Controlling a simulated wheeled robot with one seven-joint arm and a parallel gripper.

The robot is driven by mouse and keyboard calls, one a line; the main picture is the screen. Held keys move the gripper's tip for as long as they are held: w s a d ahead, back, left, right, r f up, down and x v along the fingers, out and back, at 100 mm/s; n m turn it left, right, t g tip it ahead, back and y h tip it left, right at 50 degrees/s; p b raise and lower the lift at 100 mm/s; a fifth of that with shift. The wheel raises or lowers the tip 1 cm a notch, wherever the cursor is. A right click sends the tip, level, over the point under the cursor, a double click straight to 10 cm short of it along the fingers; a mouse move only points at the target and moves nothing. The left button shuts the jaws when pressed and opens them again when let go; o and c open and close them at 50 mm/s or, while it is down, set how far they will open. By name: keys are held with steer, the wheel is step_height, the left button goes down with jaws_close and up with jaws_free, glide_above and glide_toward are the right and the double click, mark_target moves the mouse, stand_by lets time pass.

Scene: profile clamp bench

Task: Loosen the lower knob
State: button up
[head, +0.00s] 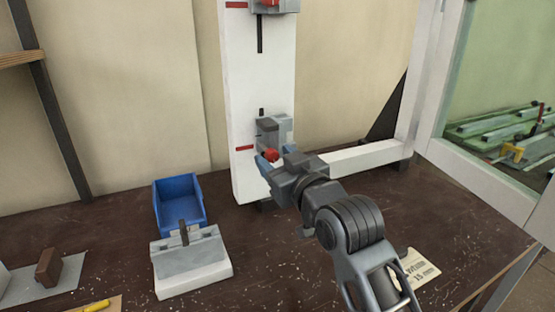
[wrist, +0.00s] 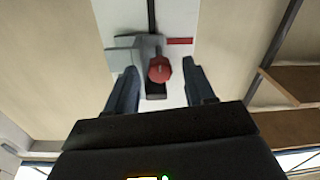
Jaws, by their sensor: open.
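The lower knob (head: 271,155) is small and red. It sits on the grey lower clamp (head: 285,127) near the bottom of the white upright profile (head: 262,85). In the wrist view the red knob (wrist: 160,69) lies between the fingers, towards their tips. My gripper (head: 268,163) is open at the lower clamp. In the wrist view its two dark fingers (wrist: 160,82) stand on either side of the knob, with a visible gap on each side. I cannot tell how deep the knob is between them.
An upper clamp (head: 274,5) is at the top of the profile. Red marks (head: 245,148) show beside the clamps. A blue bin (head: 180,205) and a grey-white block (head: 191,265) stand left on the dark bench. A paper note (head: 419,268) lies right, near a green-tinted panel (head: 500,90).

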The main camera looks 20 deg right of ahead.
jaws_close()
stand_by(0.3)
steer(key=shift+n, duration=0.3)
steer(key=n, duration=0.4)
steer(key=shift+n, duration=0.3)
steer(key=n, duration=0.5)
steer(key=shift+b, duration=0.4)
steer(key=n, duration=0.5)
steer(key=shift+a+n+h, duration=0.1)
steer(key=shift+n+h, duration=0.2)
steer(key=n, duration=0.4)
steer(key=shift+b, duration=0.35)
steer(key=shift+n, duration=0.4)
